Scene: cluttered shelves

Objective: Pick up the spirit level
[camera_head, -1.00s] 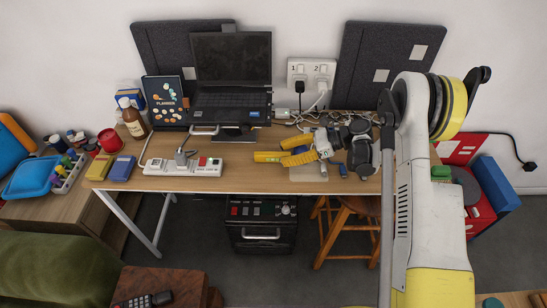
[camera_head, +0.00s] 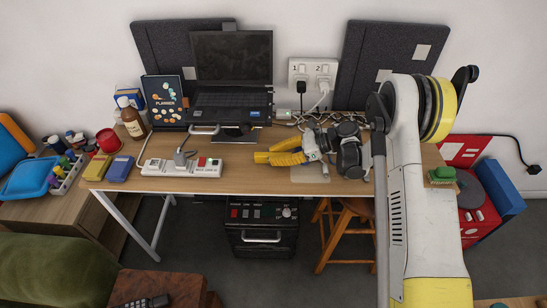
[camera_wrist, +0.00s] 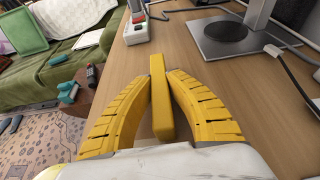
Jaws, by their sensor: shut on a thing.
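The spirit level is a yellow bar (camera_wrist: 162,112) standing between my two yellow fingers in the wrist view, pointing away from me along the desk. My gripper (camera_wrist: 160,76) is shut on it, with a fingertip against each side. In the head view the level (camera_head: 261,157) shows as a short yellow end at the left of my gripper (camera_head: 276,156), low over the desk's middle. The fingers hide most of it there. I cannot tell whether it still touches the desk.
A white power strip (camera_head: 182,168) lies left of my gripper on the desk (camera_head: 235,181). A laptop (camera_head: 231,80) on a stand is behind, with cables (camera_head: 290,119) to its right. A green block (camera_head: 441,175) sits near the desk's right end. The front edge is close.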

